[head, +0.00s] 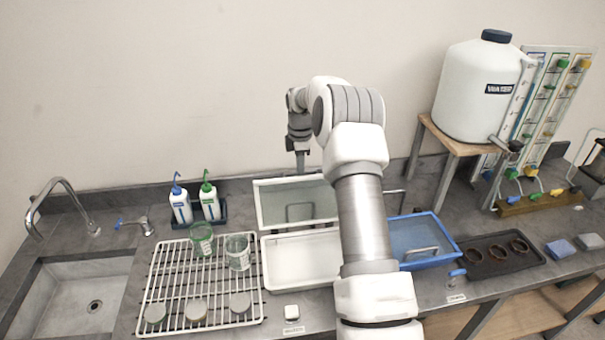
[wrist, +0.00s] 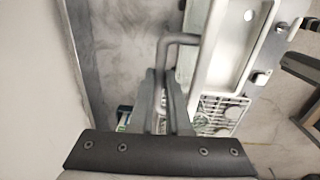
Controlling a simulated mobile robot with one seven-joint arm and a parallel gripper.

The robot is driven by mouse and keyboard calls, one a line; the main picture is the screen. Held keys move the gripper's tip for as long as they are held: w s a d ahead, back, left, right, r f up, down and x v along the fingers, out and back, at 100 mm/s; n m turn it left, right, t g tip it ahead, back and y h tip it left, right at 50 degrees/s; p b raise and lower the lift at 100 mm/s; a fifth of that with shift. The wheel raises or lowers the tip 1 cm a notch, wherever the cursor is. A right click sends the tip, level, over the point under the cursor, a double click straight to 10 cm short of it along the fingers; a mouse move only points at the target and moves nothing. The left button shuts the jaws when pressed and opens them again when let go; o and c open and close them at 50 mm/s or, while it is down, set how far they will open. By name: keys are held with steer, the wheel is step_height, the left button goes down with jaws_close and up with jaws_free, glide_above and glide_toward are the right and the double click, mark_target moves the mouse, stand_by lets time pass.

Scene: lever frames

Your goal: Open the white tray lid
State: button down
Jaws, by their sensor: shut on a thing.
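The white tray (head: 285,284) sits on the counter left of my arm. Its pale, white-rimmed lid (head: 257,208) is raised and tilted up along the tray's back edge, so the inside of the tray shows. A grey bar handle (head: 300,205) shows at the lid in the head view. My gripper (head: 301,172) is behind the lid's upper edge, its tips hidden there. In the wrist view, my gripper (wrist: 167,88) is shut on the bent grey handle (wrist: 180,38), next to the white lid edge (wrist: 207,55).
A wire rack (head: 165,290) with glass beakers and round lids lies left of the tray. Two wash bottles (head: 195,205) stand behind it. A blue tray (head: 420,240) and a dark tray (head: 500,255) are on the right. The wall is close behind my gripper.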

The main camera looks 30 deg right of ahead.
steer(key=w, duration=0.2)
steer(key=w+d+f+p, duration=0.1)
steer(key=w, duration=0.1)
steer(key=shift+w, duration=0.1)
stand_by(0.7)
steer(key=c, duration=1.1)
jaws_free()
steer(key=shift+w+d+f, duration=0.1)
steer(key=shift+o, duration=1.1)
steer(key=shift+w+f, duration=0.2)
steer(key=shift+w, duration=0.05)
steer(key=shift+s, duration=0.1)
steer(key=shift+r, duration=0.2)
step_height(320, 180, up, 17)
steer(key=s, duration=0.1)
